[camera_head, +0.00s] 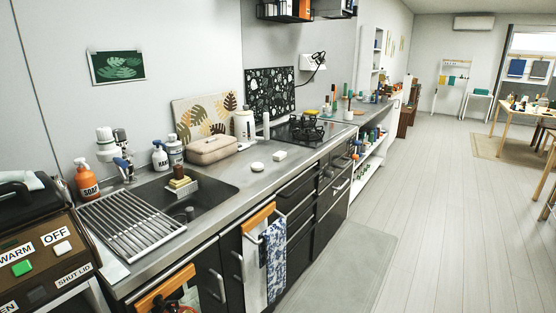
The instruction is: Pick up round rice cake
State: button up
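A small white round disc, which looks like the round rice cake (257,167), lies flat on the grey counter (232,184) to the right of the sink. A second small white piece (279,155), more block-shaped, lies just beyond it to the right, apart from it. Both are small in the picture, so their surface detail cannot be told. My gripper is not in view.
A beige pouch (212,149) lies behind the disc to the left. The sink (190,207) holds a drying rack (132,228) and a sponge holder. A stove (309,130) stands further right. A towel (273,255) hangs below the counter front. The floor (430,220) is clear on the right.

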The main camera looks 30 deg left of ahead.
aim_at(257, 166)
jog(key=u, duration=0.05)
jog(key=i, duration=1.65)
jog(key=u, duration=0.65)
jog(key=i, duration=0.85)
jog(key=u, duration=1.65)
jog(key=i, duration=0.75)
jog(key=u, duration=0.65)
